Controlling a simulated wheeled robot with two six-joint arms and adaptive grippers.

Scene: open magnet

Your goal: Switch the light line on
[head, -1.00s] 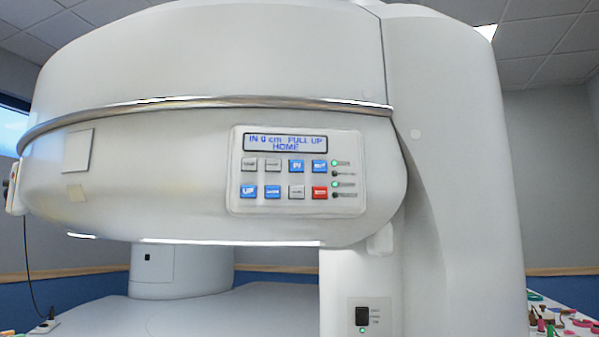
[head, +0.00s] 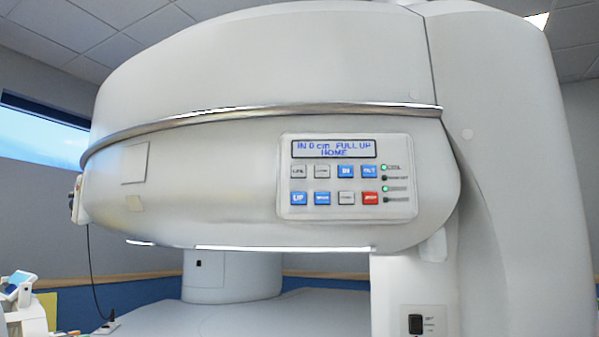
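The control panel (head: 347,213) is on the front of the big white magnet housing (head: 230,170). Its display (head: 333,149) reads "IN 0 cm FULL UP HOME". Below it are two rows of grey, blue and red buttons, among them a grey one at the upper left (head: 298,171) whose small label I cannot read clearly. Indicator lamps stand at the panel's right, with green ones lit (head: 384,167). A black rocker switch (head: 415,324) is low on the white pillar, cut close to the frame's bottom edge. Neither of my grippers is in view.
A power lead (head: 92,270) hangs at the left of the housing. Part of some white and blue equipment (head: 18,290) shows at the lower left. A round white pedestal (head: 225,277) stands under the housing. The space before the panel looks clear.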

